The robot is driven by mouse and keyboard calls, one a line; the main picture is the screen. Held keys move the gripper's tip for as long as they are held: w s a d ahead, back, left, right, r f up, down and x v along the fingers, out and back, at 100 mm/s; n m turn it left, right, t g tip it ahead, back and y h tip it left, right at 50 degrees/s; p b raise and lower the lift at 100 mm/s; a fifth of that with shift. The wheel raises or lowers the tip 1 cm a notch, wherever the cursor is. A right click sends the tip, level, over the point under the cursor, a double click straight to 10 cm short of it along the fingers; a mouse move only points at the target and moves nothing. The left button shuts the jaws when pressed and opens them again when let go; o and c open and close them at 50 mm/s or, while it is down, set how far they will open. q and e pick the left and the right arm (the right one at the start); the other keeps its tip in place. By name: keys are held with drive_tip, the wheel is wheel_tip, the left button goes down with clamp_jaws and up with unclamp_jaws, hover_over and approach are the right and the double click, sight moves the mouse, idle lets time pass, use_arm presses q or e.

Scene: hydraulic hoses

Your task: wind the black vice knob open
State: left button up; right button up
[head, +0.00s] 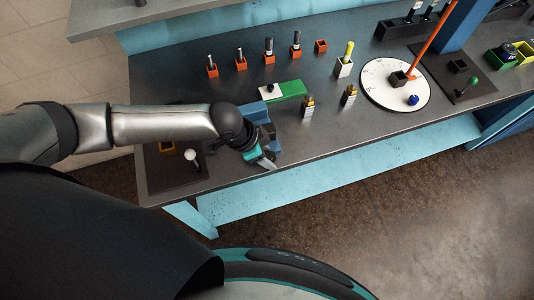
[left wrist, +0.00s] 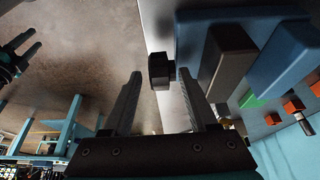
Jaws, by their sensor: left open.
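The blue vice (head: 257,115) stands at the front edge of the grey bench, partly covered by my left arm in the head view. It fills the right of the left wrist view (left wrist: 285,60), with a dark grey jaw block beside it. The black vice knob (left wrist: 160,70) sticks out from the vice in the left wrist view. My left gripper (left wrist: 161,85) is open, its two fingers on either side of the knob with visible gaps. In the head view my left gripper (head: 268,161) is at the vice's front. My right gripper (left wrist: 36,50) shows at the far left, fingers apart and empty.
A green and white block (head: 285,91) lies behind the vice. Two small holders (head: 307,106) stand to its right. A dark plate with a white-knobbed lever (head: 191,156) is to the left. A white turntable (head: 412,96) is farther right. The floor in front is clear.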

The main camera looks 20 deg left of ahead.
use_arm(q)
drive_tip(key=shift+w+f, duration=0.1)
drive_tip(key=shift+f, duration=0.1)
drive_tip(key=shift+c, duration=0.4)
clamp_jaws()
